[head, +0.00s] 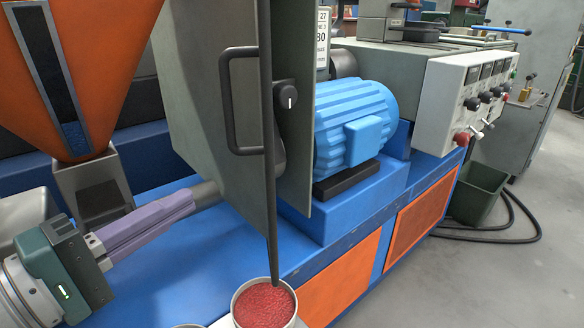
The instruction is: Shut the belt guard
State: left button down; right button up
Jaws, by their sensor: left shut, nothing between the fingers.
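The belt guard (197,85) is a tall grey-green panel in the middle of the head view, with a black bar handle (231,100) and a dark front edge. It stands out in front of the blue ribbed motor (355,120) and appears open. A black knob (287,96) shows just right of the handle. My left gripper (207,193) comes in from the lower left. Its long purple fingers are shut with nothing between them, and their grey tips are at the lower part of the guard. I cannot tell whether they touch it. My right gripper is out of view.
An orange hopper (95,75) stands at the left, close above my left arm. A pot of red granules (264,304) sits at the bottom, near the guard's lower edge. A control box (450,100) is at the right. Open floor (500,285) lies at the lower right.

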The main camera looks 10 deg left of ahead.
aim_at(266, 171)
pick_arm(q)
jog(key=shift+w+d, duration=2.95)
jog(key=shift+w, duration=0.2)
